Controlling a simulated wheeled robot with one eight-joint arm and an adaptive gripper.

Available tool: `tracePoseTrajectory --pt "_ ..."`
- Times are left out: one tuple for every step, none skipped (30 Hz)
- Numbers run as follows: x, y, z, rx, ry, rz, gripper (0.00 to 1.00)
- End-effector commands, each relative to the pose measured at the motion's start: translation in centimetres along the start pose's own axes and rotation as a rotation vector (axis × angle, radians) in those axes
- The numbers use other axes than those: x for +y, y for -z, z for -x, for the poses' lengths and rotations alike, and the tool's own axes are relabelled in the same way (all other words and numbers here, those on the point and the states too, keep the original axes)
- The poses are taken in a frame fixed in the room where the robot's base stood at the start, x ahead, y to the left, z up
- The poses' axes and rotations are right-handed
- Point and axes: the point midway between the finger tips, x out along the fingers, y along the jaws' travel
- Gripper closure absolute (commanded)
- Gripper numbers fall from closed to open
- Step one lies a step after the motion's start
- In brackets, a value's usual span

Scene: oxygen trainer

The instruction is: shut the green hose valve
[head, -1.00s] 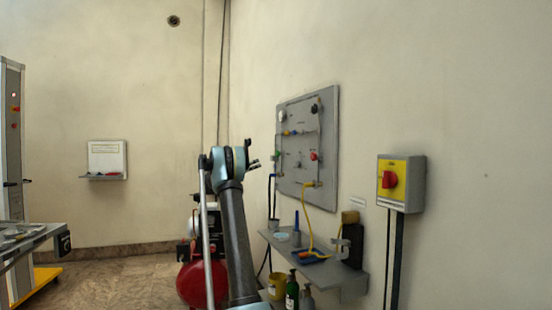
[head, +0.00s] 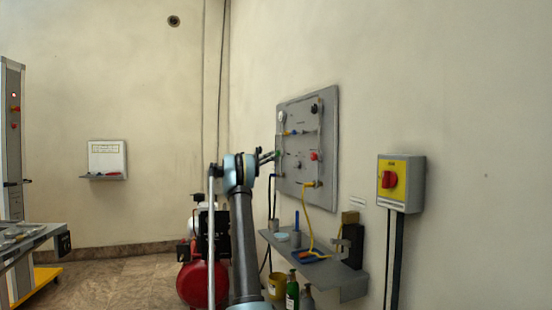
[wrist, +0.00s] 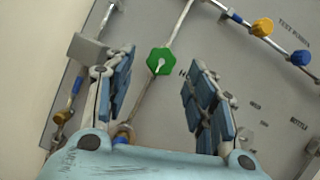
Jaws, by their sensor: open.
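The green hose valve is a green octagonal knob (wrist: 160,61) on a grey pipe of the wall panel. In the wrist view it sits between the fingertips of my gripper (wrist: 162,78), with a gap on each side. My gripper is open and empty, one finger left of the knob and one right. In the head view my gripper (head: 267,156) is at the left side of the panel, its fingers pointing toward it; a bit of green (head: 278,154) shows at their tips. How far the fingertips are from the panel surface is hard to tell.
The grey panel (head: 328,125) also carries a red knob (head: 314,156) and, in the wrist view, yellow (wrist: 262,27) and blue (wrist: 301,58) knobs. Below it is a shelf (head: 345,278) with a yellow hose (head: 308,225). A yellow switch box (head: 401,183) hangs to the right.

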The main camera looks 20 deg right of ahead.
Motion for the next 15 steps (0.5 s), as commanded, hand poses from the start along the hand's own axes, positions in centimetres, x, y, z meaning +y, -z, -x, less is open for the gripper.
tracePoseTrajectory --pt "0.0 0.1 -1.0 0.001 0.002 0.000 0.49" --pt "0.0 0.1 -1.5 0.000 0.002 0.000 0.49" --pt "0.0 0.0 -2.2 0.000 0.001 0.000 0.49" --pt "0.0 0.1 -2.6 0.000 0.001 0.000 0.49" --pt "0.0 0.1 -3.1 0.000 0.001 0.000 0.49" --pt "-0.1 0.1 -3.6 0.000 0.002 0.000 0.49" --pt "0.0 0.0 -4.0 0.000 0.002 0.000 0.49" --pt "0.0 0.0 -4.3 0.000 0.001 0.000 0.49" --pt "0.0 0.0 -4.7 0.000 0.001 0.000 0.49" --pt "0.0 0.0 -5.0 0.000 0.000 0.000 0.49" --pt "0.0 0.0 -5.2 0.000 0.000 0.000 0.49" --pt "0.0 0.0 -5.5 0.000 0.000 0.000 0.49" --pt "0.0 0.0 -5.6 0.000 0.000 0.000 0.49" --pt "0.0 0.0 -5.7 0.000 0.000 0.000 0.49" --pt "0.0 0.0 -5.8 0.000 0.000 0.000 0.49"
